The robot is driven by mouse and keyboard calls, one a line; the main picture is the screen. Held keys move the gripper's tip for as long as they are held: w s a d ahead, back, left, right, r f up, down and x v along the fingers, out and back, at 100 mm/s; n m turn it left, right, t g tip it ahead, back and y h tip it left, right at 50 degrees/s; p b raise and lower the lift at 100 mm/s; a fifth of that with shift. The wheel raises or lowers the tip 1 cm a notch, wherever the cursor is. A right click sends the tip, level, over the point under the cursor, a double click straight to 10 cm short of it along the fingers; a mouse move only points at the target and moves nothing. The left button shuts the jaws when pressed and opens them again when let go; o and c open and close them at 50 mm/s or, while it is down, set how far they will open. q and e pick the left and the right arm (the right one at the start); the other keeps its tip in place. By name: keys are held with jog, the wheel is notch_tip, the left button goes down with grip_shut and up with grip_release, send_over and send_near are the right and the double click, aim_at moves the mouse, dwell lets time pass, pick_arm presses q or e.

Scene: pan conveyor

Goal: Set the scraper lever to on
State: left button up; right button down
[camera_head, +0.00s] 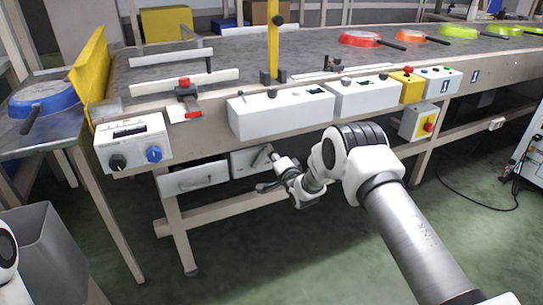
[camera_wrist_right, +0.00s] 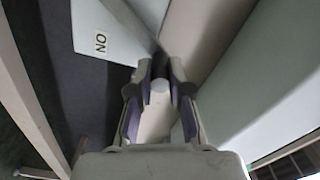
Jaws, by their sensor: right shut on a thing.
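The scraper lever is a grey bar (camera_wrist_right: 128,22) on a white box (camera_wrist_right: 95,15) with an "ON" label (camera_wrist_right: 100,42) in the right wrist view. The label lies to the left of the bar. My right gripper (camera_wrist_right: 159,84) is shut on the lever's end, with its fingers on either side of it. In the head view the box (camera_head: 240,162) hangs under the conveyor, and my right gripper (camera_head: 268,181) is just in front of it. The lever is small there and partly hidden. My left gripper is not in view.
White control boxes (camera_head: 280,118) and a knob panel (camera_head: 133,145) line the conveyor's front edge above my right gripper. A white drawer-like box (camera_head: 195,178) sits to the left. Coloured pans (camera_head: 360,39) lie on the conveyor. A grey bin (camera_head: 48,250) stands at lower left.

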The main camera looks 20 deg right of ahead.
jog(key=shift+f, duration=0.1)
jog(key=c, duration=1.1)
grip_release()
jog(key=shift+d, duration=0.1)
jog(key=shift+s, duration=0.1)
jog(key=s, duration=1.2)
jog(key=shift+d, duration=0.2)
jog(key=shift+w, duration=0.1)
